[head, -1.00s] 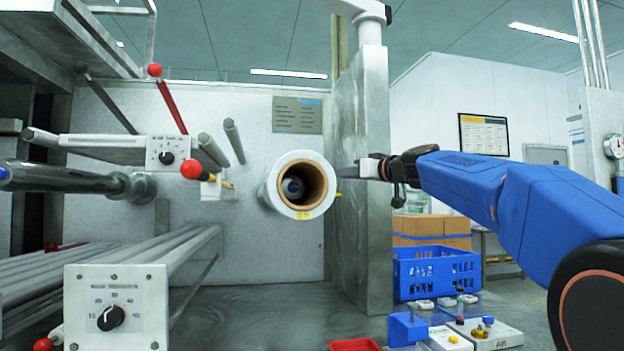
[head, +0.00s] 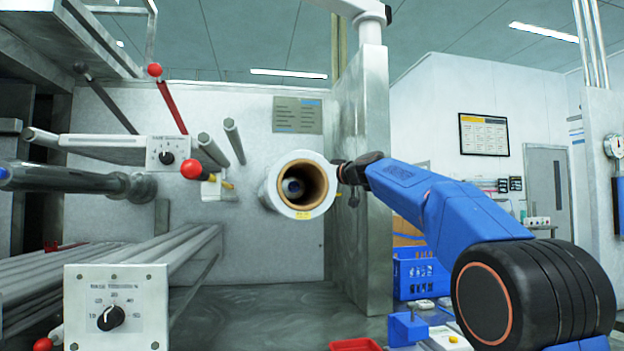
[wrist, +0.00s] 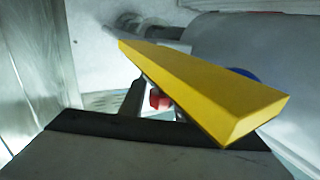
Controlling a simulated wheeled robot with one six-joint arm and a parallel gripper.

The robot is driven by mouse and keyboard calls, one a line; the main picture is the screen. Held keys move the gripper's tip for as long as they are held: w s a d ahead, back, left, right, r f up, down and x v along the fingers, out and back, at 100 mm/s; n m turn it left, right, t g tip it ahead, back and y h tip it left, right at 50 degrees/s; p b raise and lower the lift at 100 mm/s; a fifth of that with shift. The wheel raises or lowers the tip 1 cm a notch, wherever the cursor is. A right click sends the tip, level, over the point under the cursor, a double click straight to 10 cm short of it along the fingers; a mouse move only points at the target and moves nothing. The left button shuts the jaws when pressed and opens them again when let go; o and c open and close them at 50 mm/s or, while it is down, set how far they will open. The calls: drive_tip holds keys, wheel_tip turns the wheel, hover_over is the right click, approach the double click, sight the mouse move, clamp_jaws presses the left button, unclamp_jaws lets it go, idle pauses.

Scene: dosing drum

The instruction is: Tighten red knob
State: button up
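Several round red knobs show in the head view. One red knob (head: 191,169) is on the dial bracket left of the roll, another red knob (head: 155,70) tops a red lever, and a third (head: 43,344) is at the lower left. In the wrist view a small red part (wrist: 159,98) sits beyond a yellow bar that partly covers it; I cannot tell which knob it is. My gripper (head: 337,163) is at the right edge of the white film roll (head: 270,190). Its fingers are too small and partly hidden to tell open from shut.
A grey upright plate (head: 375,240) stands right behind my gripper. A yellow bar (wrist: 200,90) crosses close to the wrist camera; whether it is held is unclear. Dial boxes (head: 115,305) and metal rollers fill the left. A blue crate (head: 420,275) is at lower right.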

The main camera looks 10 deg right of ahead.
drive_tip(key=shift+w+a, duration=0.1)
drive_tip(key=shift+c, duration=0.2)
clamp_jaws()
drive_tip(key=shift+w+d+f+m+t+h, duration=0.1)
drive_tip(key=shift+d+m+t+h, duration=0.2)
drive_tip(key=shift+m+h, duration=0.45)
drive_tip(key=shift+w+d+f+m+t+h, duration=0.1)
drive_tip(key=shift+m+t+h, duration=0.35)
drive_tip(key=shift+h, duration=0.5)
drive_tip(key=shift+d+r+m+h, duration=0.15)
drive_tip(key=shift+m+h, duration=0.15)
drive_tip(key=shift+h, duration=0.2)
drive_tip(key=shift+o, duration=0.2)
unclamp_jaws()
